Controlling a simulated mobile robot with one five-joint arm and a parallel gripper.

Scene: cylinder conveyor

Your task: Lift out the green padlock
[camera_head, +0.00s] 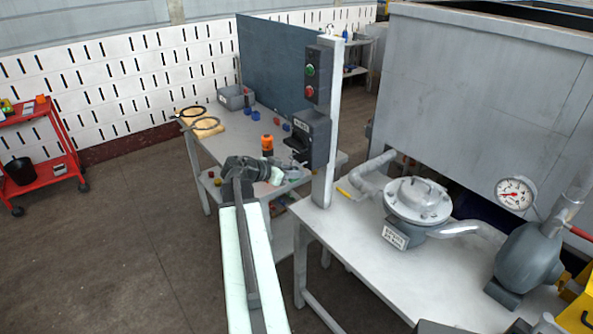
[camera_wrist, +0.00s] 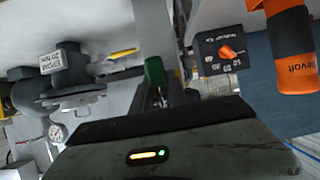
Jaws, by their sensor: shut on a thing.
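The green padlock (camera_wrist: 155,72) shows in the wrist view, in the middle of the picture, between the fingers of my gripper (camera_wrist: 164,92). My gripper is shut on it. Only part of its green body shows; its shackle is hidden, and I cannot tell whether it touches anything besides the fingers. In the head view my gripper (camera_head: 272,174) is over the bench area in front of the grey post, left of the dark switch box. I cannot make out the padlock there.
A dark switch box (camera_head: 311,137) sits on a grey post; its orange knob (camera_wrist: 228,51) shows in the wrist view. An orange-and-black tool (camera_head: 267,143) stands on the far bench. A valve (camera_head: 418,200) and gauge (camera_head: 515,193) occupy the right bench.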

